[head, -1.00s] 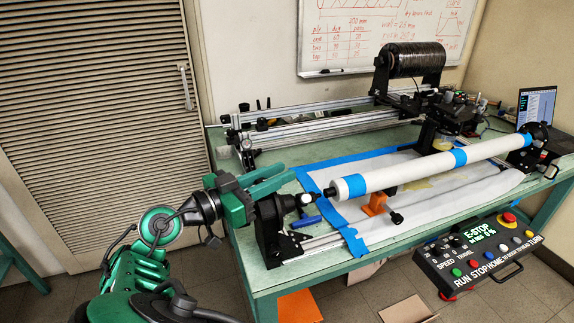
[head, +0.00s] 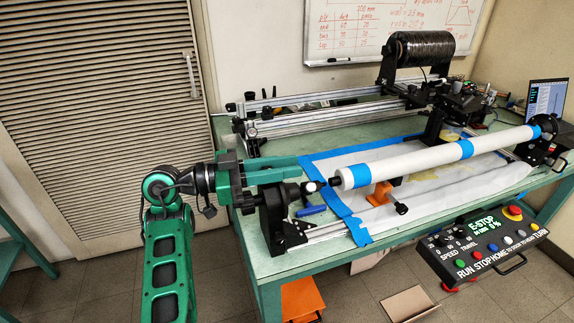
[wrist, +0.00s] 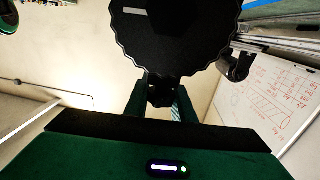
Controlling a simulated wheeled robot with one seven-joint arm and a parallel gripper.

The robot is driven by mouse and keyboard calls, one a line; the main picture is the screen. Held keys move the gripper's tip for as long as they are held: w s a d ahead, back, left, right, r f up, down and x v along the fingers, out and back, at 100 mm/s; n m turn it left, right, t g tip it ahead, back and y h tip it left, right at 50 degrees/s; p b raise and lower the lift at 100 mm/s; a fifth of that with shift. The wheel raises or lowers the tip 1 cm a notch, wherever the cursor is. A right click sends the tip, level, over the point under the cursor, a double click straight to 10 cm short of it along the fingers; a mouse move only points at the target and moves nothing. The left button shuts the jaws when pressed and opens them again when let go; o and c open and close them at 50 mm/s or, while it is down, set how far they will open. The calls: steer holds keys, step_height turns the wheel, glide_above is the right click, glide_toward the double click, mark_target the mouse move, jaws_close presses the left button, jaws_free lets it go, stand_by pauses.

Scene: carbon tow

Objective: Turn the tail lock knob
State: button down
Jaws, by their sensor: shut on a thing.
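The tail lock knob (wrist: 175,35) is a large black disc with a scalloped edge and a short white mark at its upper left, seen close up in the wrist view. My gripper (head: 300,167) is green and lies level above the black tailstock (head: 275,225) at the near left end of the bench. In the wrist view its fingers reach up behind the knob, which hides their tips. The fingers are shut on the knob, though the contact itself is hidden.
A white mandrel (head: 440,157) with blue bands runs from the tailstock to the far right. A control box (head: 485,245) hangs at the table's front right. A blue-handled tool (head: 311,210) lies beside the tailstock. Rails (head: 320,110) run along the back.

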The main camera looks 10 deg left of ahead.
steer(key=shift+s+d+m+g+h, duration=0.1)
steer(key=shift+m+g+h, duration=0.15)
steer(key=shift+m+g, duration=0.4)
steer(key=shift+s+m+g+h, duration=0.2)
steer(key=shift+m+g, duration=0.15)
steer(key=shift+g, duration=0.45)
steer(key=shift+s+d+m+g+h, duration=0.1)
steer(key=shift+m+g+h, duration=0.15)
steer(key=shift+m+g, duration=0.4)
steer(key=shift+r+m+g, duration=0.1)
steer(key=shift+m+g, duration=0.15)
steer(key=shift+g, duration=0.65)
steer(key=c, duration=1.5)
jaws_free()
